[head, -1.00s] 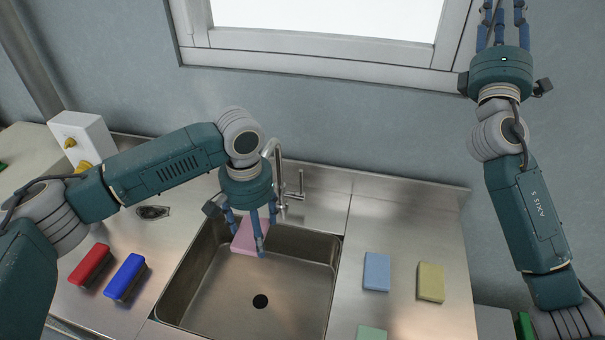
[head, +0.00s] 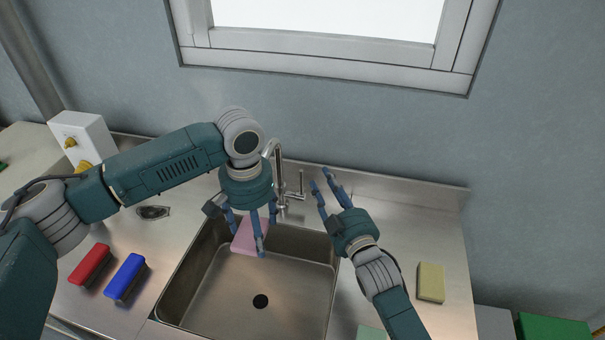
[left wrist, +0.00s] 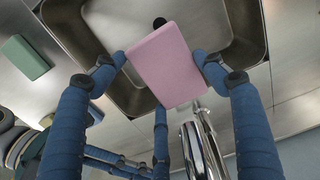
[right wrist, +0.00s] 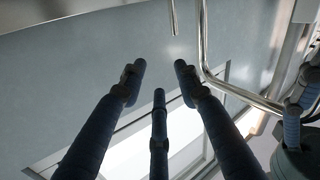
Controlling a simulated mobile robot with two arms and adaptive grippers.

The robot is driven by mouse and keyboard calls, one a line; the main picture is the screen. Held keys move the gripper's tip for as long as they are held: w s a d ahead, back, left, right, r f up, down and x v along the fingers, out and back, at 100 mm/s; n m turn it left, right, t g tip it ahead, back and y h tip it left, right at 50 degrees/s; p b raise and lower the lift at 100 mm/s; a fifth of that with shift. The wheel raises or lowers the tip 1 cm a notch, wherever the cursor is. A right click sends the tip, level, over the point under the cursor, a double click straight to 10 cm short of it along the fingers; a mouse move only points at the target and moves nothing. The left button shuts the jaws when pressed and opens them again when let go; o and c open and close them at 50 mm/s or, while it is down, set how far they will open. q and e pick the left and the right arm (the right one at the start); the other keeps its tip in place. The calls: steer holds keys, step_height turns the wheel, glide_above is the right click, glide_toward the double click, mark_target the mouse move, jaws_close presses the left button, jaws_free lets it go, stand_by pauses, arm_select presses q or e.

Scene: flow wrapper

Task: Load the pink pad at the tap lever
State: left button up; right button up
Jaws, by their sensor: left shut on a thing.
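The pink pad (head: 246,240) is held by my left gripper (head: 252,230) over the back of the sink, below and in front of the tap. In the left wrist view the pink pad (left wrist: 167,65) sits between the fingertips, with the tap close beside it. The tap lever (head: 302,184) is an upright thin rod right of the tap spout (head: 277,155). My right gripper (head: 323,180) is open and empty, its fingers pointing up-left just right of the lever. The right wrist view shows its spread fingertips (right wrist: 160,75), with the lever rod (right wrist: 174,18) beyond them.
The steel sink (head: 205,290) lies in front of the tap. Red (head: 90,264) and blue (head: 125,277) brushes lie left of it. A yellow pad (head: 431,282) and a partly hidden pale green pad (head: 370,333) lie right. A white box (head: 80,130) stands at the back left.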

step_height(320, 180, down, 4)
steer(key=s+a+m, duration=0.2)
steer(key=m, duration=0.2)
glide_above(302, 193)
steer(key=shift+w+f, duration=0.2)
steer(key=shift+w, duration=0.2)
steer(key=shift+c, duration=0.5)
jaws_close()
